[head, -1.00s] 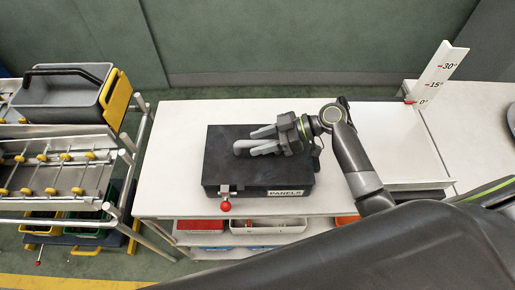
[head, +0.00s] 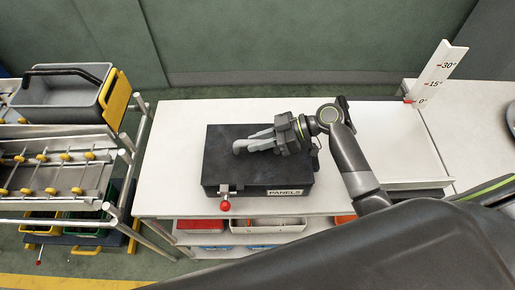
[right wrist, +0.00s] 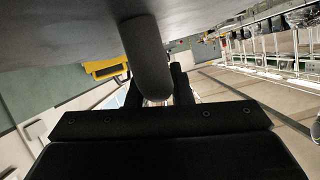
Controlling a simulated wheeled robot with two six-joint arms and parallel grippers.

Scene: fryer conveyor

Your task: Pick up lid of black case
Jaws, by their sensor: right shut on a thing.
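The black case (head: 225,174) lies on the white table, with a label reading PANELS and a latch with a red knob (head: 225,205) on its front side. Its lid (head: 222,138) looks closed and flat. A grey handle (head: 240,146) is on the lid. My right gripper (head: 250,143) is over the lid, shut on the handle. In the right wrist view, the handle (right wrist: 147,60) runs down between the fingers from the grey lid surface (right wrist: 65,50). My left gripper is not in view.
The white table (head: 170,150) has free room left of the case. A roller rack (head: 60,180) with a grey bin (head: 65,95) stands at the left. An angle scale (head: 437,75) stands at the right. Bins (head: 270,226) sit on the shelf below.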

